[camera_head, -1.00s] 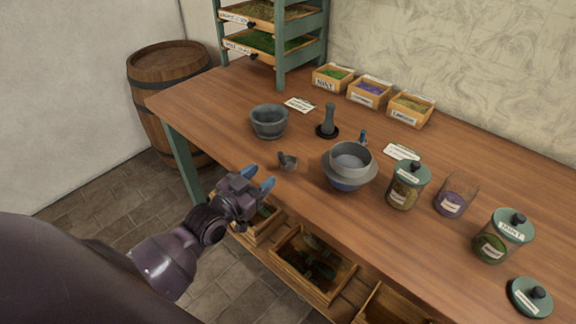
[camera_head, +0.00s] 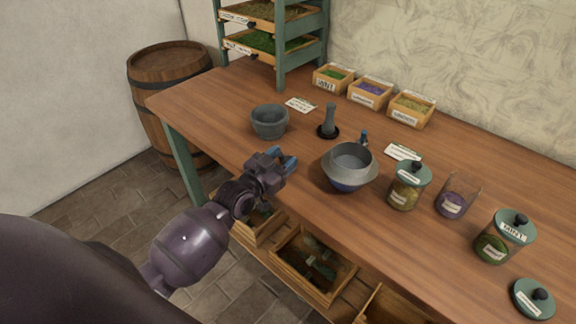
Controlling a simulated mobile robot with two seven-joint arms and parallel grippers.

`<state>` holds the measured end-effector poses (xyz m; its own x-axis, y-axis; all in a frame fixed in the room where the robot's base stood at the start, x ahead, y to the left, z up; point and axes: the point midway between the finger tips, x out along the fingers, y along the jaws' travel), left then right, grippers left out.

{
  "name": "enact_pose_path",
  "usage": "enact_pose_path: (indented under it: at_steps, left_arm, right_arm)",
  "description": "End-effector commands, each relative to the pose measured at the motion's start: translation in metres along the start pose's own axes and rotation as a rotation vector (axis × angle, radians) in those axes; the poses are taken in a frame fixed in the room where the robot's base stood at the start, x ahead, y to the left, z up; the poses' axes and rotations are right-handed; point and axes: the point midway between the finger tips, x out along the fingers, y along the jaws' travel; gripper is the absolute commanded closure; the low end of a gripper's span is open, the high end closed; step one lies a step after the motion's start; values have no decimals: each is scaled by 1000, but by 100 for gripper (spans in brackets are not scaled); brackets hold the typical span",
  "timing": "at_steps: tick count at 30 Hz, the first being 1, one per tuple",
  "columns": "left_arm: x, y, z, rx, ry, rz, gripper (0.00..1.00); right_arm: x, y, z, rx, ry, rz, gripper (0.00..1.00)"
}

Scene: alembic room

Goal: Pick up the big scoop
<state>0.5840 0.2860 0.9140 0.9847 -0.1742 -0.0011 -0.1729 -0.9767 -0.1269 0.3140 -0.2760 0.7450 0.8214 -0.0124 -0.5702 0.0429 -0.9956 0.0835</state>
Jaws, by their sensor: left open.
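My left gripper (camera_head: 287,158) is open at the front edge of the table, its blue fingertips pointing right and away. The small dark grey scoop that lay on the table at this spot is now hidden behind the gripper and its fingers. I cannot tell whether the fingers touch it. A small blue-grey object (camera_head: 364,138) stands behind the grey bowl; it is too small and partly hidden to name. My right gripper is not in view.
On the wooden table (camera_head: 235,100), a mortar (camera_head: 270,122) stands behind my gripper, a pestle (camera_head: 329,120) beyond, and a grey bowl (camera_head: 349,170) to the right. Lidded jars (camera_head: 408,187) stand farther right. Open drawers (camera_head: 312,268) lie below the front edge.

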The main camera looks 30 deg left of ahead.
Motion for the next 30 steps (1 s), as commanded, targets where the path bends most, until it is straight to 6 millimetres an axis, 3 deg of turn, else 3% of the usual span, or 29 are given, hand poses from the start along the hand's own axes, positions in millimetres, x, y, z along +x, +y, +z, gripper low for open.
enact_pose_path:
  at_steps: [4,13,25,30]
  left_arm:
    - [0,0,0,0,0,0,55]
    - [0,0,0,0,0,0,100]
    - [0,0,-1,0,1,0,100]
    - [0,-2,-15,-1,4,0,100]
  right_arm:
    - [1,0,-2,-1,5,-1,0]
    - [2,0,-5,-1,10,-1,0]
    - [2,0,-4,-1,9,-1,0]
    - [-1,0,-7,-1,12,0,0]
